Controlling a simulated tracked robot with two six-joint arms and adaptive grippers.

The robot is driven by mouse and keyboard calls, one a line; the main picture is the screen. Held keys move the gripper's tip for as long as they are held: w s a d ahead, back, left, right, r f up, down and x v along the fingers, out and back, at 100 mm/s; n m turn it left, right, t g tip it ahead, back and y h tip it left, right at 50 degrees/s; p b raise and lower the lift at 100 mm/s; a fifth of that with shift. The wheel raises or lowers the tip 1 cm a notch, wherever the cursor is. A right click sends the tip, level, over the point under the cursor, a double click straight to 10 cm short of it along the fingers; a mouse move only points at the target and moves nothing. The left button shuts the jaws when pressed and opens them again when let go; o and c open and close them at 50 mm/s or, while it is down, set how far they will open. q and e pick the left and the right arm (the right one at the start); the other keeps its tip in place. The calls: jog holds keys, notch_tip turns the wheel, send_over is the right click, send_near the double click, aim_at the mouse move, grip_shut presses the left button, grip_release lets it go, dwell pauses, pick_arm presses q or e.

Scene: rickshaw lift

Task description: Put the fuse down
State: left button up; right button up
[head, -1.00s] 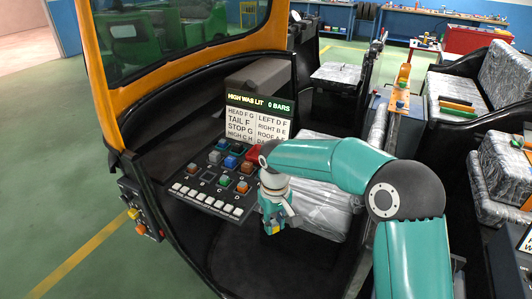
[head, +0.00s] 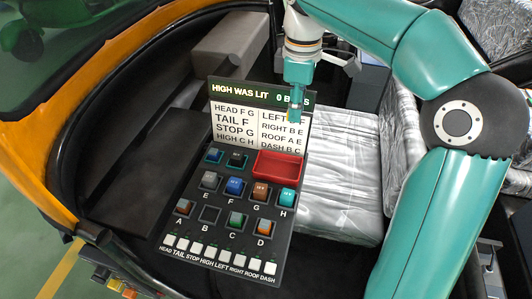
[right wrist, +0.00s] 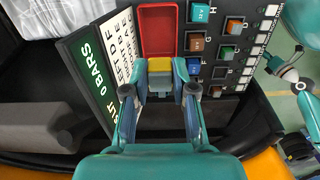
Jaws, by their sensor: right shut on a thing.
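My right gripper (head: 294,104) is shut on the fuse, beside the upper right of the fuse panel. In the right wrist view the fuse (right wrist: 159,65) shows a yellow end between my right fingertips (right wrist: 160,82), at the near edge of the red tray. The red tray (head: 279,167) looks empty and lies on the panel; it also shows in the right wrist view (right wrist: 172,14). Below it, slots E to H hold grey, blue, brown and teal fuses. Slot B (head: 209,215) looks empty. A teal arm part (right wrist: 287,70) shows at the right wrist view's edge; its jaws are unclear.
The display (head: 250,92) reads HIGH WAS LIT and 0 BARS, above white label cards (head: 234,125). White switches (head: 223,254) line the panel's lower edge. A silver-covered seat (head: 340,185) stands right of the panel. The vehicle's orange frame (head: 55,85) curves at the left.

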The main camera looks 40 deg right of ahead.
jog(key=shift+w+d, duration=0.1)
jog(key=shift+w, duration=0.05)
jog(key=b, duration=0.2)
send_over(290, 173)
notch_tip(290, 173, down, 14)
jog(key=shift+f, duration=2.75)
pick_arm(q)
jog(key=shift+w+a+f, duration=0.1)
jog(key=shift+w+f, duration=0.1)
jog(key=shift+f, duration=0.25)
jog(key=shift+w+a+f, duration=0.1)
jog(key=shift+w+f, duration=0.1)
jog(key=shift+f, duration=0.25)
pick_arm(e)
jog(key=shift+w, duration=0.1)
jog(key=shift+o, duration=1.4)
jog(key=shift+f, duration=0.15)
jog(key=o, duration=0.5)
jog(key=shift+c, duration=0.2)
